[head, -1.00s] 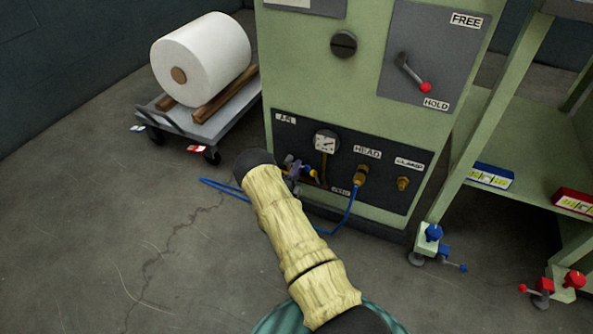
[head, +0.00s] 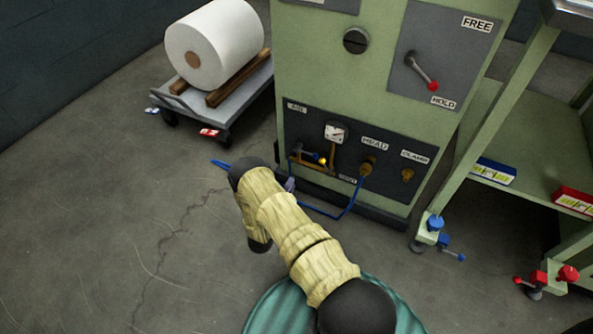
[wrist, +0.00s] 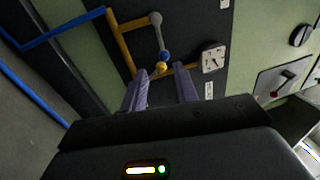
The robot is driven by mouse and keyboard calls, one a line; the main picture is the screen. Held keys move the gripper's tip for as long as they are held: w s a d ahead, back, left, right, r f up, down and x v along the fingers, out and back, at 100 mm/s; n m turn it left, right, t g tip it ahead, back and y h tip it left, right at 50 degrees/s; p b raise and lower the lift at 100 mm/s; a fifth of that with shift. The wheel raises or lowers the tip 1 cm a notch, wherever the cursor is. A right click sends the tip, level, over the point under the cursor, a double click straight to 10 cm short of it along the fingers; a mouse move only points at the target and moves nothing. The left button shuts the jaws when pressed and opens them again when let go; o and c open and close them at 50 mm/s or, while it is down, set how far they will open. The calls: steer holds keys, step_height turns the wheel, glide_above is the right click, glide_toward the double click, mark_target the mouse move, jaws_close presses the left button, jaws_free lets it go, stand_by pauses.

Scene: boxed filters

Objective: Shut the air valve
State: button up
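The air valve's grey lever (wrist: 158,35), with a blue knob at its end, sits on brass piping (wrist: 125,45) in the wrist view. A small yellow ball (wrist: 162,67) shows beside the blue knob. In the head view the valve lever (head: 309,154) is on the dark panel, under the AIR label (head: 297,107). My gripper (wrist: 161,82) is open, its two purple fingers apart, with the knob and ball just beyond the gap between the tips. In the head view one purple fingertip (head: 290,184) shows below the valve; my forearm hides the rest.
HEAD (head: 368,166) and CLAMP (head: 407,175) fittings sit farther right. A blue hose (head: 335,213) hangs below. A cart (head: 225,95) with a white roll stands left; a green shelf (head: 530,150) stands right.

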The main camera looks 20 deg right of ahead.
steer(key=p+v, duration=0.1)
steer(key=v, duration=0.3)
steer(key=shift+a, duration=0.15)
